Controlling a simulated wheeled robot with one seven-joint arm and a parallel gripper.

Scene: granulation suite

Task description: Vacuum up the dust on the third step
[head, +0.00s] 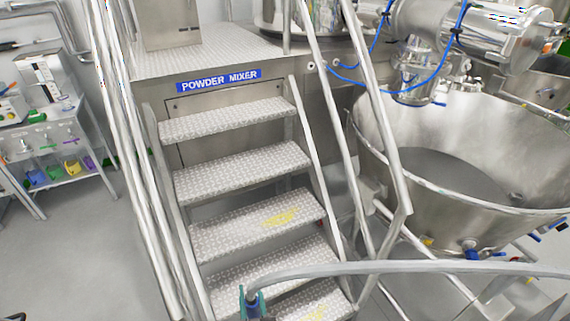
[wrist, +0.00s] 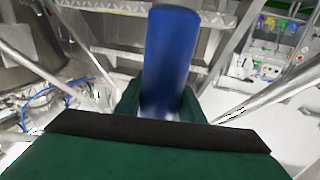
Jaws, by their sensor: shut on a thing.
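A yellow dust patch (head: 282,216) lies on the right half of a diamond-plate step (head: 222,232), the third up from the lowest step in the head view. My gripper (head: 255,300) is at the bottom of the head view, in front of the lower steps and below the upper dust patch. Its green fingers are shut on a blue tube (wrist: 170,60), the vacuum nozzle, seen in the wrist view. A grey hose (head: 400,268) arches from the gripper to the right. The nozzle's tip is not clear.
Metal handrails (head: 145,180) flank the stairs. A blue "POWDER MIXER" sign (head: 218,80) is under the top platform (head: 215,57). A large steel bowl (head: 470,165) stands at right. A bench (head: 70,150) with coloured items is at left; the floor (head: 95,240) before it is open.

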